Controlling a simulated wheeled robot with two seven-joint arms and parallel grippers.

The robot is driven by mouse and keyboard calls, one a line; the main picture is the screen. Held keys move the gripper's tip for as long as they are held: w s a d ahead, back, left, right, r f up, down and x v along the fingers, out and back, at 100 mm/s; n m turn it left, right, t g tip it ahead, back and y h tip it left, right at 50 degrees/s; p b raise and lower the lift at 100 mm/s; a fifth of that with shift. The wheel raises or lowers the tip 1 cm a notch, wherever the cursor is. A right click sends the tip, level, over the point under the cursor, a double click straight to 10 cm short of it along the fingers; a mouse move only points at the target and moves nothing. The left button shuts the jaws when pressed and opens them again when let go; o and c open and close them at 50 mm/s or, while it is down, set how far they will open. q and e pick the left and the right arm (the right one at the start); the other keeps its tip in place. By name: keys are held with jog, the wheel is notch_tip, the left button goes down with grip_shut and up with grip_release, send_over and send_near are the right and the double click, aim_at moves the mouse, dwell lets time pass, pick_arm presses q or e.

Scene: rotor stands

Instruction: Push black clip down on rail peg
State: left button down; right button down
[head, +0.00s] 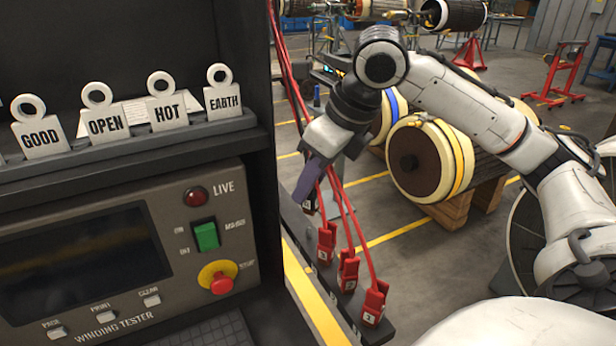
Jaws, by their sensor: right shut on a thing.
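My right gripper (303,192) reaches in from the right and points down at the far end of the dark rail (298,226). Its purple fingers are shut on the black clip (310,206), which shows only as a small dark piece below the fingertips. The fingers hide most of the clip and the peg under it. I cannot tell how far down the clip sits on the peg. My left gripper is not in view.
Red clips (326,243), (348,270) and (374,303) with red cables stand along the rail towards me. The winding tester (130,262) and a shelf of tags (109,124) fill the left. A large rotor (416,160) rests on wooden blocks behind.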

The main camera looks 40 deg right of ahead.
aim_at(309, 211)
jog(key=shift+f+b, duration=1.65)
jog(key=shift+f, duration=0.05)
jog(key=shift+f+b, duration=0.5)
jog(key=shift+f, duration=0.55)
jog(key=shift+f+b, duration=0.3)
jog(key=shift+f, duration=0.15)
jog(key=c, duration=1.5)
grip_release()
jog(key=shift+o, duration=0.2)
jog(key=shift+r, duration=0.1)
